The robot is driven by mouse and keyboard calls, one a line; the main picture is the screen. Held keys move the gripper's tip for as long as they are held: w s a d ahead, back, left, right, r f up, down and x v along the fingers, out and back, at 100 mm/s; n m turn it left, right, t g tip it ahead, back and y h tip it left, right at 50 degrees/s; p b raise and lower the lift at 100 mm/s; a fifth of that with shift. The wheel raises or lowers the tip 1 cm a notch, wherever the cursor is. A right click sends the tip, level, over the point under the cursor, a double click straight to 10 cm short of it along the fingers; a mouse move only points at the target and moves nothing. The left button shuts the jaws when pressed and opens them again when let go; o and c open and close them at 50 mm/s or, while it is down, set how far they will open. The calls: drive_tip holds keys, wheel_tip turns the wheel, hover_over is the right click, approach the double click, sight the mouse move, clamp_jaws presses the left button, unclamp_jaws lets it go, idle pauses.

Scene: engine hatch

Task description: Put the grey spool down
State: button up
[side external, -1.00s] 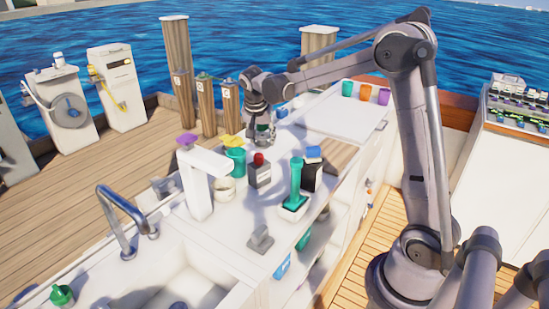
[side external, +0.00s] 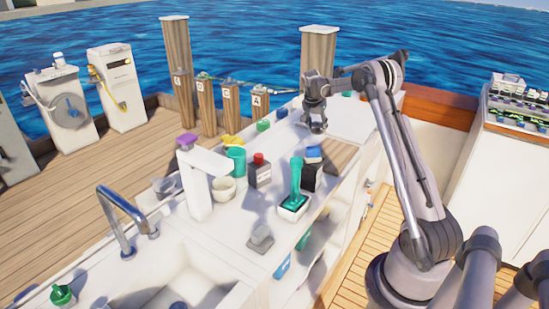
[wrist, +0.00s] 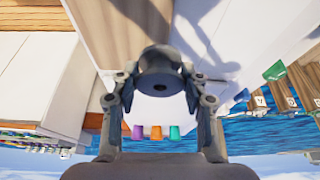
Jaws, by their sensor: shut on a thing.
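My gripper (side external: 316,116) is over the far part of the white counter, near the left edge of the white board (side external: 352,117). In the wrist view, my gripper (wrist: 160,95) has its two fingers closed on the sides of the grey spool (wrist: 160,72), a short dark-grey round piece with a hole in its end. The spool also shows small and grey under the fingers in the side view (side external: 318,128). Whether its underside touches the surface cannot be told.
Green pieces (side external: 263,125) lie left.

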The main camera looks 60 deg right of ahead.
hover_over(291, 150)
drive_tip(key=a, duration=0.2)
wheel_tip(291, 150, down, 6)
drive_tip(key=shift+s+d+f, duration=0.1)
drive_tip(key=shift+s+d, duration=0.05)
drive_tip(key=shift+f, duration=2)
drive_tip(key=shift+f, duration=0.1)
drive_tip(key=o, duration=1.2)
drive_tip(key=shift+o, duration=0.2)
